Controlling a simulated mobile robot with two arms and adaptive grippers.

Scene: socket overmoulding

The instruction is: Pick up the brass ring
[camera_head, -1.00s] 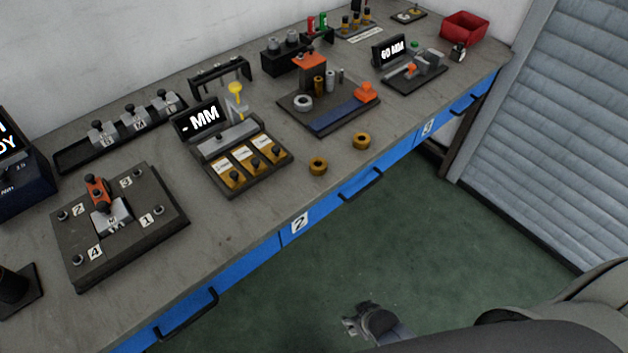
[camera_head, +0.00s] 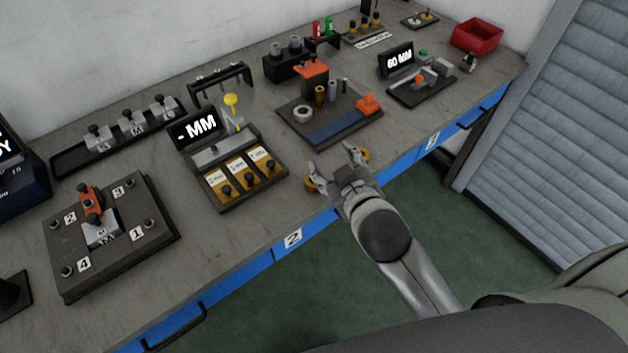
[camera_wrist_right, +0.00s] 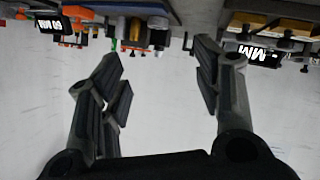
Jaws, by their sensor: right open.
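Two brass rings lie near the bench's front edge in the head view. The left ring (camera_head: 310,185) is partly hidden by my right gripper's left finger, and the right ring (camera_head: 364,155) is partly hidden by its right finger. My right gripper (camera_head: 336,165) is open with nothing seen between its fingers. It appears over the front edge, between the rings; whether it touches either is unclear. The wrist view shows its two fingers spread apart (camera_wrist_right: 160,85); I cannot make out a ring there. My left gripper is not in view.
Behind the gripper stands a dark fixture plate (camera_head: 350,130) with an orange block and small cylinders. Left of it is the MM gauge box (camera_head: 230,200) with yellow panels. A 60 MM gauge (camera_head: 420,90) and red bin (camera_head: 477,35) are farther right. Bare bench lies around the rings.

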